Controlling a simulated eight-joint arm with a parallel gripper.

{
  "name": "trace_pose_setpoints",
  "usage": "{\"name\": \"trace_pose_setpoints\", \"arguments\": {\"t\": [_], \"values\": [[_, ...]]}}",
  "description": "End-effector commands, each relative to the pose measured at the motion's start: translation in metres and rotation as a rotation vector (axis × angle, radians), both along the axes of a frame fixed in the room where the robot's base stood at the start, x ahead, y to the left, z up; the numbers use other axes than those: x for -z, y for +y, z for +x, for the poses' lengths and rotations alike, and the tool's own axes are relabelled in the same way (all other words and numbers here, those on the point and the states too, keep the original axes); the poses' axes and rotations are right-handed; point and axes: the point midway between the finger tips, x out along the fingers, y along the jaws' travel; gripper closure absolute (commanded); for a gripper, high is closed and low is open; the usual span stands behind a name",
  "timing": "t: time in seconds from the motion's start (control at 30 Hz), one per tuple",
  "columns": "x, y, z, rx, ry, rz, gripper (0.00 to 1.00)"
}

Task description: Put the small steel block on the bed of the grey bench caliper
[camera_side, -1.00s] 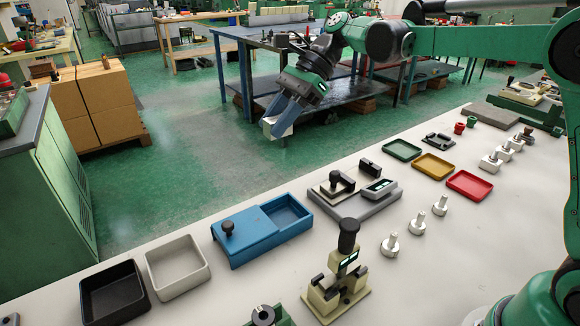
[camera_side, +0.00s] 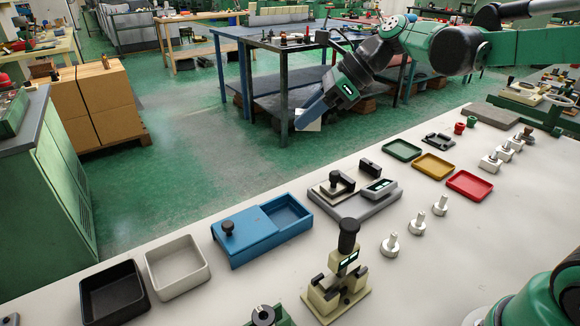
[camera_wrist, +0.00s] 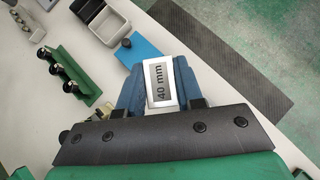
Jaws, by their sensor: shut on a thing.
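The small steel block (camera_wrist: 161,84), marked "40 mm", is between the blue fingers of my gripper (camera_wrist: 158,80) in the wrist view. In the side view my gripper (camera_side: 308,117) holds the block (camera_side: 313,122) high up, beyond the far edge of the white bench as pictured. The fingers partly hide the block there. The grey bench caliper (camera_side: 372,206) stands on the bench, below and right of the gripper in the picture. It has a grey base, black-knobbed parts and a small display. The block is well apart from it.
A blue box (camera_side: 250,243) with a sliding lid is left of the caliper. A cream gauge (camera_side: 325,302) with a black knob stands in front. Green, yellow and red trays (camera_side: 470,186) lie to the right, with several steel weights (camera_side: 417,224) nearby.

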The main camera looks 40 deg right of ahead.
Motion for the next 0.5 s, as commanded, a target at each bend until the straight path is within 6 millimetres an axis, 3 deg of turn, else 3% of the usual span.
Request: {"name": "trace_pose_setpoints", "arguments": {"t": [0.23,0.5], "values": [[-0.001,0.037,0.013,-0.462,0.001,0.001,1.0],[0.0,0.05,0.014,-0.668,0.0,0.0,1.0]]}}
